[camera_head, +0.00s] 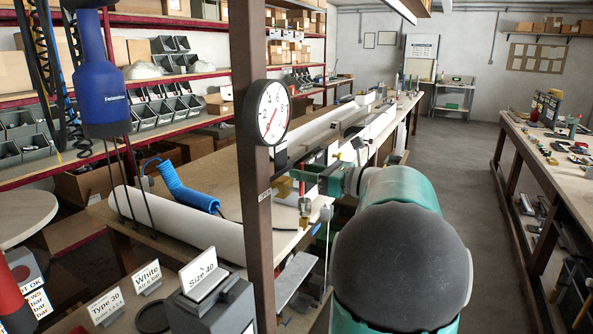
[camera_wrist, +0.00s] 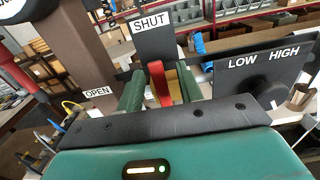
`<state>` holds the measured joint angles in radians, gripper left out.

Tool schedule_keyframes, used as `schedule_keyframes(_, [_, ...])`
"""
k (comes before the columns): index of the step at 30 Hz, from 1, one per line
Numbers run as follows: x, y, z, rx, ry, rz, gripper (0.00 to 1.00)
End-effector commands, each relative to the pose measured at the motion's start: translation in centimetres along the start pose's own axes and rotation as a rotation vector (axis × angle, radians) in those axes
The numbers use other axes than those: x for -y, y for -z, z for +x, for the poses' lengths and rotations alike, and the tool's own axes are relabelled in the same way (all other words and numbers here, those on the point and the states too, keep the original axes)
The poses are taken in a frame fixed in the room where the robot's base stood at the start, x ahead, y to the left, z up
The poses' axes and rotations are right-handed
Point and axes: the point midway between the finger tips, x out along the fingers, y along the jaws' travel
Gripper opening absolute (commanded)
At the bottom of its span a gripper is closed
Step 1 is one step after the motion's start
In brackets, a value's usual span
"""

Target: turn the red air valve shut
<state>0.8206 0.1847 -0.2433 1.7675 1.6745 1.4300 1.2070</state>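The red valve lever (camera_wrist: 159,84) stands between my gripper's two green fingers (camera_wrist: 161,86) in the wrist view, with its tip toward the SHUT sign (camera_wrist: 149,23). The OPEN sign (camera_wrist: 97,91) is to the left. The fingers are apart, one on each side of the lever. A gap with brass behind it shows at the right finger; I cannot tell whether the left finger touches. In the head view my gripper (camera_head: 303,177) is just right of the brown post, and a red piece (camera_head: 303,192) shows below the fingers. My arm hides part of this area.
A round gauge (camera_head: 268,113) is on the brown post (camera_head: 254,200). A LOW/HIGH panel with a black knob (camera_wrist: 272,91) is right of the lever. A blue coiled hose (camera_head: 185,189) lies on the bench. The aisle floor (camera_head: 455,145) at right is clear.

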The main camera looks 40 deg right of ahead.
Motion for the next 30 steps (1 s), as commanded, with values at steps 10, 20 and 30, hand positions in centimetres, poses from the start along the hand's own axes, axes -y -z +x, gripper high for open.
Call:
schedule_keyframes(10, [0.1,0.0,-7.8,-0.001,0.004,0.0,0.36])
schedule_keyframes(20, [0.0,0.1,-10.8,-0.001,0.0,0.001,0.36])
schedule_keyframes(30, [0.0,0.0,-10.8,-0.001,0.0,0.001,0.36])
